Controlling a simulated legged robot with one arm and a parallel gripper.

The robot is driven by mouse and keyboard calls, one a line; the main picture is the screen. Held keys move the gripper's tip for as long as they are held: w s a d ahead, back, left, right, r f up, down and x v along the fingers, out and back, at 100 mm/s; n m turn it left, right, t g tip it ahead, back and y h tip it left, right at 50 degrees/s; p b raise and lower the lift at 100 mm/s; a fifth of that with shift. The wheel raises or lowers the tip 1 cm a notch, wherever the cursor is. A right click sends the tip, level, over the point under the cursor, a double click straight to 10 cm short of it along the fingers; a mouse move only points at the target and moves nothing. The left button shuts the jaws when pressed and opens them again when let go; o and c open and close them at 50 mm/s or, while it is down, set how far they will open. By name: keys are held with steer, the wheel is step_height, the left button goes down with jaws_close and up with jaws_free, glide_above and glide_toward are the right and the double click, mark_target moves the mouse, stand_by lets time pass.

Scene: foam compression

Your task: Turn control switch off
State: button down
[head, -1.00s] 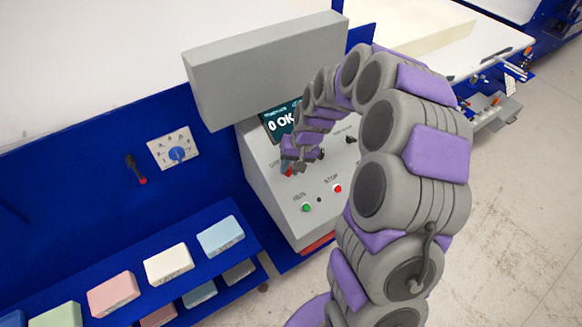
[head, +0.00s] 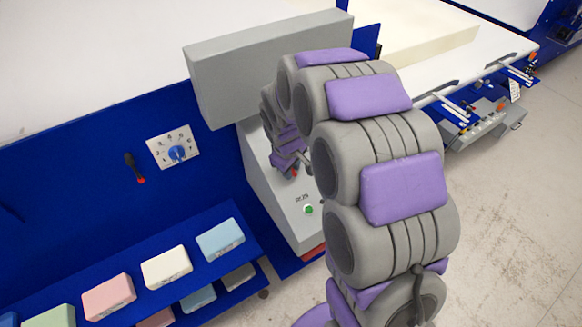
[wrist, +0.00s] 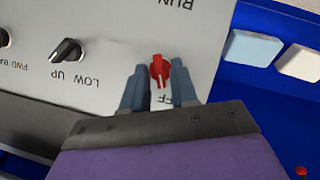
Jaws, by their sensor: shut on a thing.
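The control switch is a red knob (wrist: 159,70) on the grey control panel (wrist: 100,25), seen upside down in the wrist view. My gripper (wrist: 159,80) has one finger on each side of the knob and is shut on it. Part of a label ending in "FF" shows between the fingers, its first letter hidden. In the head view my gripper (head: 290,162) is at the left part of the console (head: 265,180), where a small red spot shows by the fingers. My arm hides most of the console face there.
A black LOW/UP knob (wrist: 68,50) sits beside the red knob. A green button (head: 309,209) is lower on the console. A dial plate (head: 173,147) and a black-and-red lever (head: 135,168) are on the blue wall. Foam blocks (head: 167,267) lie on the shelf at left.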

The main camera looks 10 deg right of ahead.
steer(key=shift+s+a+n+t+h, duration=0.1)
steer(key=shift+n+t+h, duration=0.4)
steer(key=shift+n, duration=1.3)
steer(key=c, duration=1.2)
jaws_free()
steer(key=shift+a, duration=0.1)
steer(key=v, duration=1.7)
steer(key=shift+a, duration=0.2)
steer(key=shift+s, duration=0.1)
